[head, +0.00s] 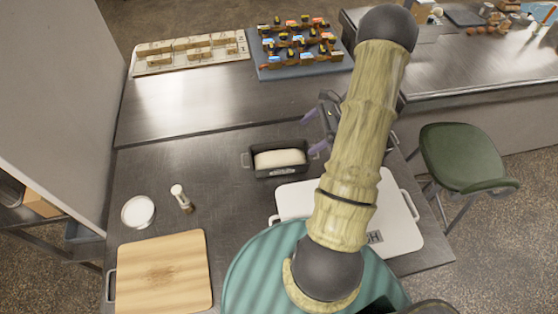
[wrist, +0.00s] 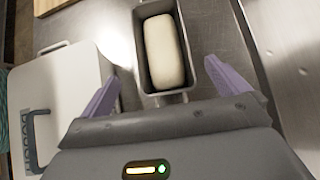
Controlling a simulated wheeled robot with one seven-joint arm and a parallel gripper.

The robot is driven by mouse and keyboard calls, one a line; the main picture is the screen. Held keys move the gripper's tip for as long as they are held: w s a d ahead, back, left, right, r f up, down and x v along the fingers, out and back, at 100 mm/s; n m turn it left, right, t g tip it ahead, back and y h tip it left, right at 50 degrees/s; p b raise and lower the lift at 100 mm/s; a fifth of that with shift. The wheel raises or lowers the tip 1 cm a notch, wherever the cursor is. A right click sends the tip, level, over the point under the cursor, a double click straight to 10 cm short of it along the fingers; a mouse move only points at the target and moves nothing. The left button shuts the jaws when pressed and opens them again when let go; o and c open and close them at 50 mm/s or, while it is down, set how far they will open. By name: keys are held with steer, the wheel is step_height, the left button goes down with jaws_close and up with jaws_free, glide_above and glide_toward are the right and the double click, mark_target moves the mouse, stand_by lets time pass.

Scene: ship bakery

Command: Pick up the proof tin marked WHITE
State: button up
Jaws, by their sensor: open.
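A dark rectangular proof tin (head: 262,173) holding a pale loaf of dough (head: 280,158) stands on the steel counter, with a small handle at each end. A small label shows on its front side, too small to read. My gripper (head: 313,133) is open and empty at the tin's right end, partly hidden behind my arm. In the wrist view the tin (wrist: 142,60) lies ahead, its near end and handle between the two spread purple fingers (wrist: 162,70). The fingers do not appear to touch the tin.
A white lidded board or box (head: 290,200) lies close in front of the tin. A wooden board (head: 165,275), a white bowl (head: 138,211) and a small shaker (head: 181,197) are at left. Behind are a blue tray (head: 270,72) and a cream tray (head: 150,68).

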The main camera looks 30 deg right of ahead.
steer(key=p, duration=0.3)
glide_toward(272, 161)
steer(key=shift+w+a+f, duration=0.1)
steer(key=shift+a+f, duration=0.2)
steer(key=shift+a, duration=0.25)
steer(key=shift+s+r, duration=0.1)
steer(key=shift+s, duration=0.1)
steer(key=p+x, duration=0.3)
steer(key=shift+w+a+f, duration=0.15)
steer(key=shift+w+f, duration=0.1)
steer(key=shift+f, duration=0.1)
steer(key=shift+w+a+f, duration=0.2)
steer(key=shift+a+f, duration=0.1)
steer(key=shift+f, duration=0.25)
steer(key=c, duration=1.3)
